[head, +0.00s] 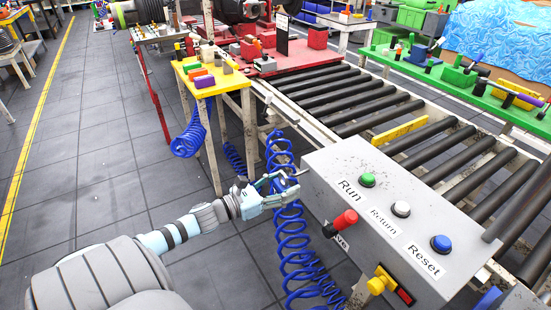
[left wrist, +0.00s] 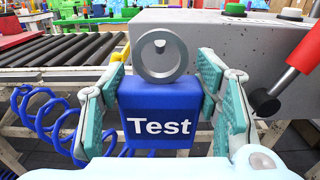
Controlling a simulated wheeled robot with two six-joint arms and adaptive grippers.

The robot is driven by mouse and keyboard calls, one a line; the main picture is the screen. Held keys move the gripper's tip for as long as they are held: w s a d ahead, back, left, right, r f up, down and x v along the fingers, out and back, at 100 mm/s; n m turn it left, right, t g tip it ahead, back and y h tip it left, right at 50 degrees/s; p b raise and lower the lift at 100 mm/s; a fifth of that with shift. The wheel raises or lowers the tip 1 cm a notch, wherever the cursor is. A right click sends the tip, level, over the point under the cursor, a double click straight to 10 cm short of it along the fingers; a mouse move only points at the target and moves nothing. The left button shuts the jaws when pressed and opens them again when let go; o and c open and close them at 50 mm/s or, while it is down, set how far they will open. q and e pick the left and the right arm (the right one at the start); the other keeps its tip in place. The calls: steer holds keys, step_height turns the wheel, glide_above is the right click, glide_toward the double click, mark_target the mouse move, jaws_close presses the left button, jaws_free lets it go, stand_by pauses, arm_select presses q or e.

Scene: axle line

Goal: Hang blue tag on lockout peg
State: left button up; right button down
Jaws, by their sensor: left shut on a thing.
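My left gripper (left wrist: 160,105) is shut on a blue tag (left wrist: 158,118) with the white word "Test". A grey ring (left wrist: 159,78) stands upright at the tag's top, above my fingers. A small pale thing shows within the ring's opening; I cannot tell whether it is the lockout peg. In the head view my left gripper (head: 288,189) is just left of the grey control box (head: 335,165); the tag is hard to make out there against the blue coiled hose. My right gripper is not in view.
The box carries green Run (head: 367,180), white Return (head: 401,209) and blue Reset (head: 441,243) buttons. A red-handled lever (head: 345,221) and a yellow-and-red switch (head: 381,281) are on its near side. The blue coiled hose (head: 294,245) hangs beside my gripper. A roller conveyor (head: 345,100) lies behind.

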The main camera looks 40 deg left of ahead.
mark_target(308, 177)
arm_select(q)
steer(key=shift+w+d+f+b, duration=0.15)
steer(key=shift+w+b, duration=0.25)
steer(key=shift+b, duration=0.2)
steer(key=shift+w+d+f+b, duration=0.1)
steer(key=shift+w+b, duration=0.25)
steer(key=shift+b, duration=0.2)
steer(key=shift+f+b+x, duration=0.2)
steer(key=shift+b+x, duration=0.1)
steer(key=shift+x, duration=0.6)
steer(key=shift+f+b+x, duration=0.2)
steer(key=shift+b+x, duration=0.1)
steer(key=shift+x, duration=0.6)
steer(key=o, duration=1.2)
steer(key=shift+o, duration=0.2)
